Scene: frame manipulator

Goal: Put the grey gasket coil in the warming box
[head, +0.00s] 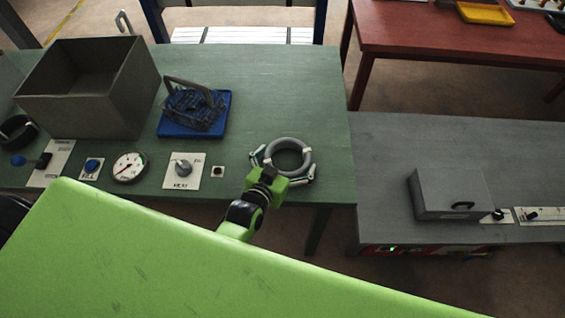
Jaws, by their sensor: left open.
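The grey gasket coil (289,141) is a thick ring lying flat at the right end of the green table. My left gripper (284,167) is open at the coil's near side. Its two fingers are spread to the coil's left and right, outside the ring. I cannot tell whether they touch it. A grey box with a dark handle (438,191) stands on the grey bench at the right and appears to be the warming box. It looks shut, and its inside is hidden. My right gripper is not in view.
On the green table (270,85) stand an open brown box (85,112), a wire basket (193,107) on a blue tray (203,131), a gauge (129,167) and a heat knob (183,169).

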